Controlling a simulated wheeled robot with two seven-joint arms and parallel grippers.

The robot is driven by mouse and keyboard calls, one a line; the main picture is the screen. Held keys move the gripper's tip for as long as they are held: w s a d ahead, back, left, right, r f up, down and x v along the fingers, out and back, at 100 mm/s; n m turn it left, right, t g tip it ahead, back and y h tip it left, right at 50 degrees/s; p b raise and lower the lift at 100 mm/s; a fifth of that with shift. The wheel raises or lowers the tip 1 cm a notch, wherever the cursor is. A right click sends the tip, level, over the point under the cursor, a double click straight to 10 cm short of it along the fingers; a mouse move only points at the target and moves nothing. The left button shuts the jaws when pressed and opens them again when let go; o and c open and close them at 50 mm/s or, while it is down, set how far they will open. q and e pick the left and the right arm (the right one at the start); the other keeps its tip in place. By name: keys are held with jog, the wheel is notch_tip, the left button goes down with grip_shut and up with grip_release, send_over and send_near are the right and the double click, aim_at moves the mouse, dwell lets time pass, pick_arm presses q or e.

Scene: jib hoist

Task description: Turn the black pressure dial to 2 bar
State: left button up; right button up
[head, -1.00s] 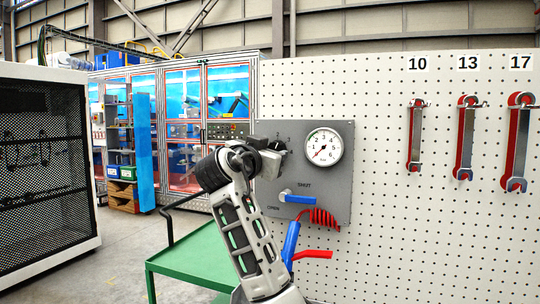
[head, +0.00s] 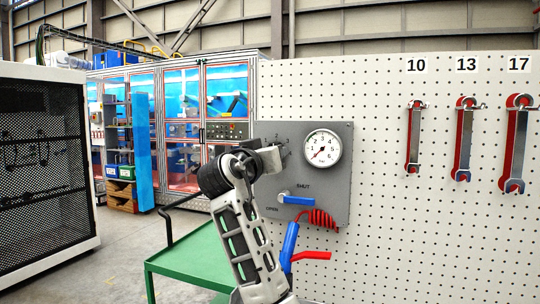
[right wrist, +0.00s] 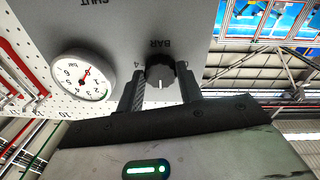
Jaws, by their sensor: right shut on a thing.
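The black pressure dial (right wrist: 160,70) is on the grey panel, between the two fingers of my right gripper (right wrist: 161,88), which is shut on it. In the right wrist view the panel appears upside down, with BAR and a 4 beside the dial. The dial's white mark points down in that picture; the number it faces is hidden. In the head view my right gripper (head: 274,157) is at the panel's left part and covers the dial. The round white gauge (head: 322,148) is right of it, its red needle at the lower left, near zero. My left gripper is not in view.
A blue valve handle (head: 298,200) sits below the dial at SHUT. A coiled red hose (head: 322,219) hangs under the panel (head: 335,190). A green cart (head: 190,258) stands at lower left. Wrenches (head: 464,140) hang on the pegboard (head: 400,240) at right.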

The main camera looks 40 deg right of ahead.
jog(key=o, duration=1)
pick_arm(q)
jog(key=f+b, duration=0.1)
jog(key=b, duration=0.1)
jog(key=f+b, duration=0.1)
jog(key=b, duration=0.1)
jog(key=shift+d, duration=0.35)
pick_arm(e)
jog(key=v, duration=1.6)
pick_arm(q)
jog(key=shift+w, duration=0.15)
pick_arm(e)
jog(key=shift+f, duration=0.15)
